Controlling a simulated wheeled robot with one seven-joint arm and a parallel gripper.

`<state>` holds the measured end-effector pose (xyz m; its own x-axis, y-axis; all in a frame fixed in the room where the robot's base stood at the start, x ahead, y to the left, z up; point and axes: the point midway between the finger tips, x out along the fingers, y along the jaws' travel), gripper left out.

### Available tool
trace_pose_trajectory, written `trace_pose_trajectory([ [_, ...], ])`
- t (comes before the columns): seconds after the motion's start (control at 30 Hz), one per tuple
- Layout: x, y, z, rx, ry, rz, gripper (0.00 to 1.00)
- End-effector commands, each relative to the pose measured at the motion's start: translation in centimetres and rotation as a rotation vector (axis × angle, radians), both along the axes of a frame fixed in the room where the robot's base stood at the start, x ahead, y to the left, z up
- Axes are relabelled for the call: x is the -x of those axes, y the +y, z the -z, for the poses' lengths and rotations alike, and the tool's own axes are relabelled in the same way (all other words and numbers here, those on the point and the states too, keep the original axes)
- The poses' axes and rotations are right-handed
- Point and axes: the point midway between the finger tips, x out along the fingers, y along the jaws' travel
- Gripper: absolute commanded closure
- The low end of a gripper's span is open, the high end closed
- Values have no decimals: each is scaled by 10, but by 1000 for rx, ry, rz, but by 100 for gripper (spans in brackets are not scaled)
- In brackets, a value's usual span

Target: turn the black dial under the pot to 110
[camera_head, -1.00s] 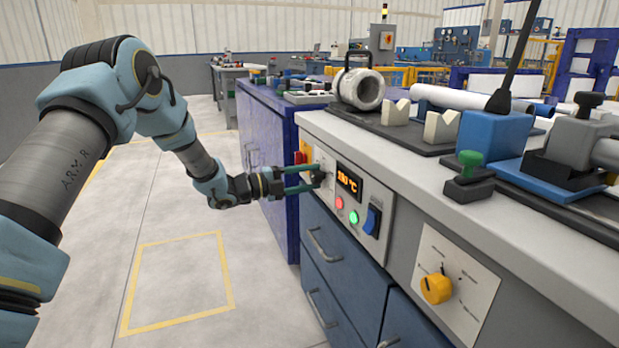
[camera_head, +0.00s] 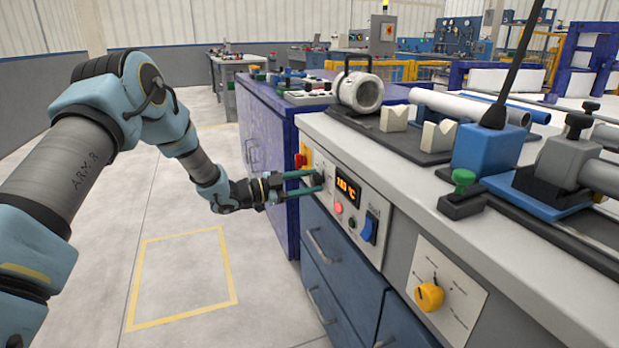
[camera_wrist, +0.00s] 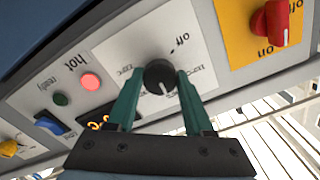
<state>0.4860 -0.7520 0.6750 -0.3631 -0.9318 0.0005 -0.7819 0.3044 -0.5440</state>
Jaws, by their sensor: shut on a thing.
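The black dial (camera_wrist: 158,74) sits on a pale panel marked "off", with small temperature labels around it. In the wrist view its white pointer line points down toward my palm. My gripper (camera_head: 319,180) has its two green fingers shut on the dial, one on each side; in the head view they largely hide it. An orange display (camera_head: 347,188) beside it reads a number in °C whose digits I cannot read surely. The red "hot" lamp (camera_wrist: 91,81) is bright, and the green "ready" lamp (camera_wrist: 61,98) looks dark. The pot (camera_head: 360,91) stands on the bench top above.
A red switch on a yellow plate (camera_wrist: 236,41) is close to the dial. A blue rocker switch (camera_head: 369,227) and a yellow knob (camera_head: 429,296) are farther right along the front. Blue drawers (camera_head: 323,254) lie below. The floor left of the bench is clear.

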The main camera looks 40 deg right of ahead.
Motion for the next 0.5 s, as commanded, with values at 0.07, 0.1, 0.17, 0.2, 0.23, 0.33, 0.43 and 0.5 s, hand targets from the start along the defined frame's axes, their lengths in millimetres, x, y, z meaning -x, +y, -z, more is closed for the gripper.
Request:
trace_pose_trajectory([
  [0.07, -1, 1, -1, -30, 69, -2, 100],
  [0.1, -1, 1, -1, -43, 104, -2, 100],
  [0.17, -1, 1, -1, -64, 157, -2, 100],
  [0.2, -1, 1, -1, -78, 192, -2, 100],
  [0.23, -1, 1, -1, -88, 219, -2, 100],
  [0.33, -1, 1, -1, -122, 308, -2, 100],
  [0.43, -1, 1, -1, -157, 396, -2, 100],
  [0.5, -1, 1, -1, -181, 459, -2, 100],
])
